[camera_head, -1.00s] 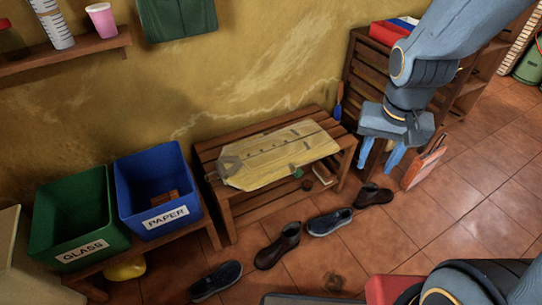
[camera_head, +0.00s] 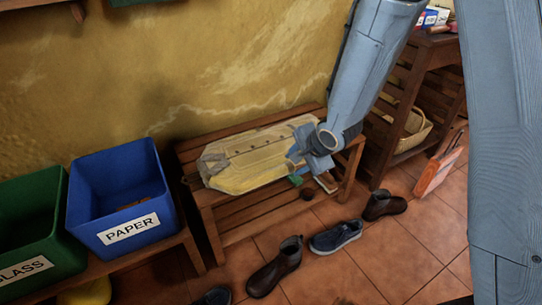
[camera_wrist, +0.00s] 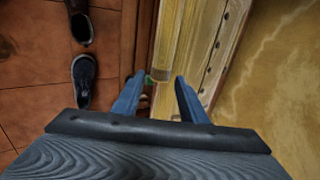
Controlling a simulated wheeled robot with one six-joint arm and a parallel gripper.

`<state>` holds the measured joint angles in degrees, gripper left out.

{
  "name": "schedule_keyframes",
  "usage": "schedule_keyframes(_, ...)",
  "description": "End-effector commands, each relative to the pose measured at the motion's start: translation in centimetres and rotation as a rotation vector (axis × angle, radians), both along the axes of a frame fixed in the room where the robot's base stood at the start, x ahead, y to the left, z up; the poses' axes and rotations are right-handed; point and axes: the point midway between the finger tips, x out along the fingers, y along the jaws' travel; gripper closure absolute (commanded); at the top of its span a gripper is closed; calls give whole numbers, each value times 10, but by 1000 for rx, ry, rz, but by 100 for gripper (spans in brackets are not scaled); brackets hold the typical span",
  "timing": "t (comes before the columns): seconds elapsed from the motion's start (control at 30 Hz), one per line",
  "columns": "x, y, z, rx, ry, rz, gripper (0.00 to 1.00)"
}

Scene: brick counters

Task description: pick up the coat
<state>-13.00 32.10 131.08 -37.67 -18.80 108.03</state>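The yellow coat (camera_head: 250,158) lies flat and folded on the slatted wooden bench (camera_head: 222,232), with a row of dark buttons and a grey patch at its left end. My gripper (camera_head: 298,160) is at the coat's right end, over or close to its front edge, and hides part of it. In the wrist view my gripper (camera_wrist: 160,84) has its two blue fingers apart with the coat (camera_wrist: 196,45) just beyond the tips. Nothing is clearly held between them. I cannot tell whether the fingers touch the coat.
A blue paper bin (camera_head: 120,195) and a green glass bin (camera_head: 28,235) stand left of the bench. Several shoes, including a dark blue one (camera_head: 338,236), lie on the tiled floor in front. A slatted wooden rack (camera_head: 410,105) stands at the right. The wall is close behind.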

Motion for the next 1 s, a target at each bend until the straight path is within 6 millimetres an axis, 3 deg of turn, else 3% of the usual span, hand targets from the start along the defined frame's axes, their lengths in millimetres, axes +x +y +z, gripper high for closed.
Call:
schedule_keyframes(0.47,21,11,-34,7,1,-4,61)
schedule_keyframes(0.7,38,19,-61,5,2,-4,61)
schedule_keyframes(1.0,41,21,-63,5,1,-4,61)
